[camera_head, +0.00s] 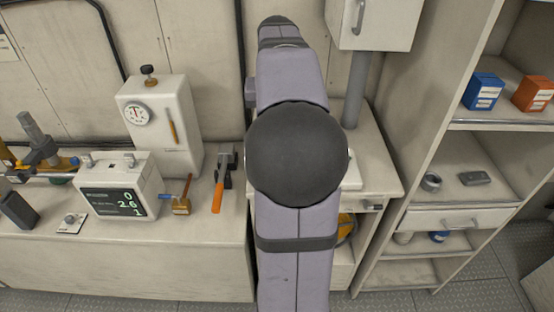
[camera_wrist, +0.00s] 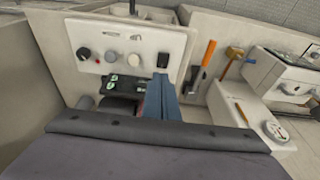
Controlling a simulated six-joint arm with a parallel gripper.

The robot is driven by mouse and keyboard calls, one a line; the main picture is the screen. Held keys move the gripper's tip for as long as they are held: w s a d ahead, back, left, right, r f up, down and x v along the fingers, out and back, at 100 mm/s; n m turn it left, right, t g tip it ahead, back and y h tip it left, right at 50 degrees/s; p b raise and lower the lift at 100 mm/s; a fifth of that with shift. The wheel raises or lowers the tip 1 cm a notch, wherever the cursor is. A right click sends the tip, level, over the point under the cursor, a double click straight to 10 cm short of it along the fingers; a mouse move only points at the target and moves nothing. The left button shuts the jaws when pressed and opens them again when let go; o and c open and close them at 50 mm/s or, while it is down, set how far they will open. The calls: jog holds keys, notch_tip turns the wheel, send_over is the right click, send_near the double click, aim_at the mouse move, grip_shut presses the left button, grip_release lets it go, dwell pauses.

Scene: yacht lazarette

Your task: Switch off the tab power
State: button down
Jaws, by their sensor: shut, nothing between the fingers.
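A pale control panel (camera_wrist: 150,42) fills the upper left of the wrist view. It carries a dark knob (camera_wrist: 83,53), a small red button (camera_wrist: 96,60), a round grey knob (camera_wrist: 110,56) and pale fittings. I cannot read any label or tell which control is the tab power. In the head view my own arm hides the gripper and most of this panel.
Shelves (camera_head: 480,185) stand right; a cabinet (camera_head: 378,25) hangs above.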

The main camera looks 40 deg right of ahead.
jog(key=p+x, duration=0.1)
jog(key=x, duration=0.6)
jog(key=p+x, duration=0.1)
jog(key=x, duration=0.2)
jog(key=shift+s+a+f+p, duration=0.3)
jog(key=shift+x, duration=0.8)
jog(key=shift+s+a, duration=0.15)
jog(key=shift+f, duration=0.1)
jog(key=f+b, duration=0.1)
jog(key=b, duration=0.2)
jog(key=shift+s+a+f+t+h, duration=0.1)
jog(key=shift+f+t+h, duration=0.05)
jog(key=shift+t+h, duration=0.25)
jog(key=shift+r, duration=0.3)
jog(key=shift+r+p, duration=0.8)
jog(key=shift+p, duration=0.15)
jog(key=shift+r, duration=0.1)
